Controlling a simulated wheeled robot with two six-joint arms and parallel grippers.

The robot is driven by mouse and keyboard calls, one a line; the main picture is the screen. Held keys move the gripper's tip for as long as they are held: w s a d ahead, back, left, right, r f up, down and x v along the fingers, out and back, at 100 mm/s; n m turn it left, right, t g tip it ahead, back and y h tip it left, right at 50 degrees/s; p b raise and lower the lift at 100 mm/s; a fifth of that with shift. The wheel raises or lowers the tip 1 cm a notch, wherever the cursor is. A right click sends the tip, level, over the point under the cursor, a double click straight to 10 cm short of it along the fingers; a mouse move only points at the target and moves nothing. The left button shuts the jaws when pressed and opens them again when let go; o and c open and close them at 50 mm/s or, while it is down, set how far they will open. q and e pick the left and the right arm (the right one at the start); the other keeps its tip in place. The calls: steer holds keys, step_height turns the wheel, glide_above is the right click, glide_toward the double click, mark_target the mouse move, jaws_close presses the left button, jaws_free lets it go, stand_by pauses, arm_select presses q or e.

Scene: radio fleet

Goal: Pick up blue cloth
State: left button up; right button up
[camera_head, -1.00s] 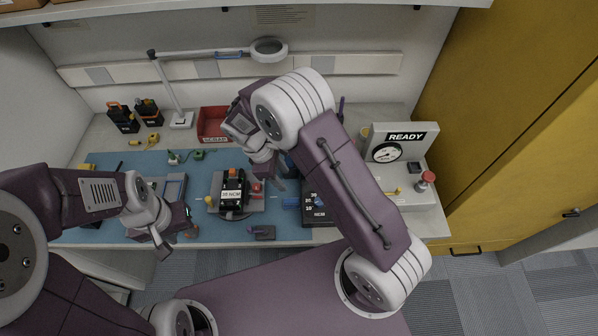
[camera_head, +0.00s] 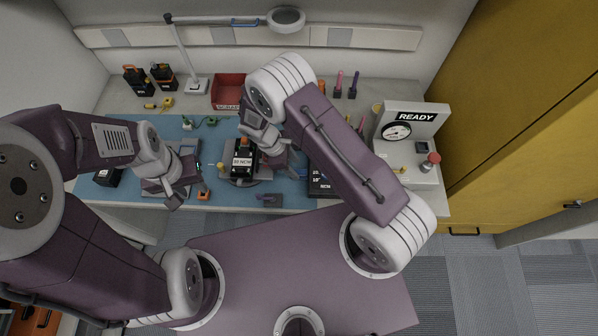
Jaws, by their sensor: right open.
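A small patch of blue (camera_head: 303,173) shows on the bench between my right gripper and a black box; it may be the blue cloth, but my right arm hides most of that spot. My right gripper (camera_head: 284,163) is open, just right of the black radio (camera_head: 243,163) and low over the mat. I cannot tell whether it touches anything. My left gripper (camera_head: 172,192) hangs over the left part of the mat, near its front edge, with no cloth visible in it. Its jaw gap is unclear.
The radio sits in a grey fixture (camera_head: 240,181). The black box (camera_head: 320,184) is right of it. A red bin (camera_head: 228,92) and a lamp stand (camera_head: 196,86) are behind. A READY gauge unit (camera_head: 408,135) stands at the right.

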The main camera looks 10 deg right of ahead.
mark_target(299, 171)
steer(key=x, duration=0.2)
steer(key=shift+s+d+f, duration=0.1)
steer(key=shift+d+f, duration=0.1)
steer(key=shift+f, duration=0.1)
steer(key=shift+d+f, duration=0.15)
steer(key=shift+f, duration=0.15)
steer(key=shift+r, duration=0.1)
jaws_close()
step_height(299, 171, up, 4)
steer(key=shift+r+b, duration=0.1)
steer(key=shift+b, duration=0.35)
steer(key=s+d+r, duration=0.2)
steer(key=s+r, duration=0.1)
steer(key=s, duration=0.2)
steer(key=s+d+r+b, duration=0.1)
steer(key=s+d+r, duration=0.2)
steer(key=s, duration=0.2)
steer(key=shift+s+r+b, duration=0.2)
steer(key=shift+r+b, duration=0.1)
steer(key=shift+r, duration=0.1)
